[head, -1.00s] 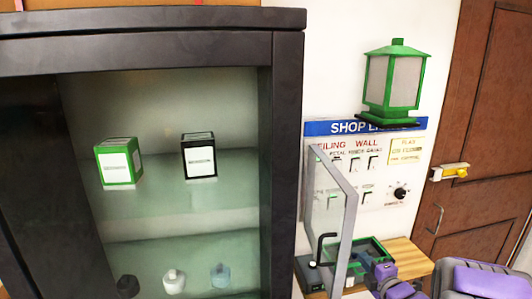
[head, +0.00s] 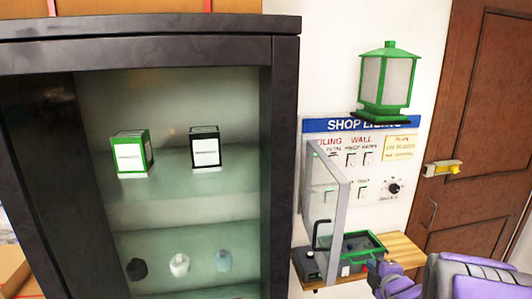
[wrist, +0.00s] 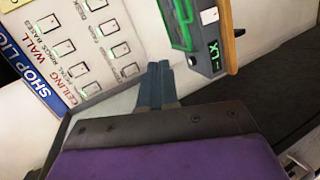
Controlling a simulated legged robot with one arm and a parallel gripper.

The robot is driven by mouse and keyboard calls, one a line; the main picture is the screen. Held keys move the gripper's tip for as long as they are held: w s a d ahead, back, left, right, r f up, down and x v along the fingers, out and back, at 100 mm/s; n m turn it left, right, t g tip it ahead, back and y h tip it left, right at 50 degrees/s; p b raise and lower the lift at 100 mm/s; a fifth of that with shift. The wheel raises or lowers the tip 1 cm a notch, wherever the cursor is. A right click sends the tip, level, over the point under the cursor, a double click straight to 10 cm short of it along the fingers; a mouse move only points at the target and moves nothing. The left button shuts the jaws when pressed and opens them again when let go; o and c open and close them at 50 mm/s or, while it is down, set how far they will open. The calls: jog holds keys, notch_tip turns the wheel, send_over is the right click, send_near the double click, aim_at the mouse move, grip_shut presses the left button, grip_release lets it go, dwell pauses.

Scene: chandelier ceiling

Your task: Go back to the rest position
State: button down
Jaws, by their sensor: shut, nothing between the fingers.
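My gripper (wrist: 158,70) is shut and empty, its two fingertips together in the middle of the wrist view. In the head view my purple arm enters at the lower right, by the green-rimmed device (head: 360,244) on a wooden shelf (head: 402,248). In the wrist view the green-edged device (wrist: 207,45), with a lit display, is just right of and above the fingertips, and the gripper appears apart from it.
A black cabinet (head: 284,150) with boxes and small bottles fills the left. A tilted clear panel (head: 325,205) stands on the device's left side. A switch panel (head: 372,165), green lantern (head: 387,82) and brown door (head: 470,140) are behind.

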jog(key=s+a+m+g, duration=0.5)
jog(key=s, duration=0.9)
jog(key=s+a+r+m+g, duration=0.1)
jog(key=s+a+m+g, duration=0.4)
jog(key=s, duration=0.9)
jog(key=s+a+r+m+g, duration=0.1)
jog(key=s+a+m+g, duration=0.4)
jog(key=s, duration=0.9)
jog(key=shift+s+a+r+m+g, duration=0.25)
jog(key=shift+a+m, duration=0.3)
jog(key=shift+m, duration=0.45)
jog(key=shift+w, duration=0.1)
